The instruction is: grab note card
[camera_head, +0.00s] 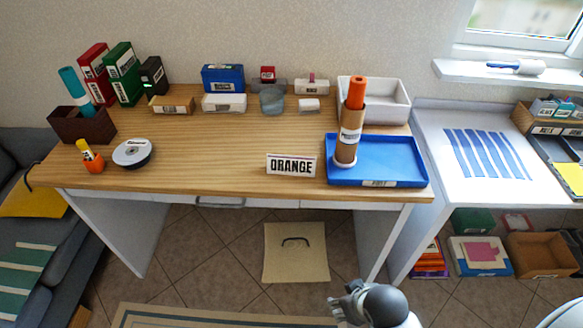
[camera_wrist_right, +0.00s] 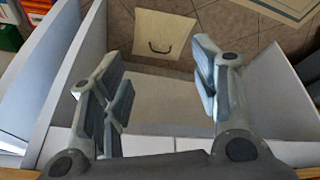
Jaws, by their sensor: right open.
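A white note card (camera_head: 292,164) with the black word ORANGE stands upright near the front edge of the wooden desk, just left of the blue tray. My right gripper (camera_head: 346,300) is low in front of the desk, below and to the right of the card and apart from it. In the right wrist view my right gripper (camera_wrist_right: 160,85) is open with nothing between its fingers. The card does not show in that view. My left gripper is not in view.
A blue tray (camera_head: 400,174) and a cardboard tube (camera_head: 348,135) with an orange marker are right of the card. A tape roll (camera_head: 132,153) lies further left. The desk surface (camera_head: 215,160) left of the card is clear. A beige floor panel (camera_head: 296,262) lies below.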

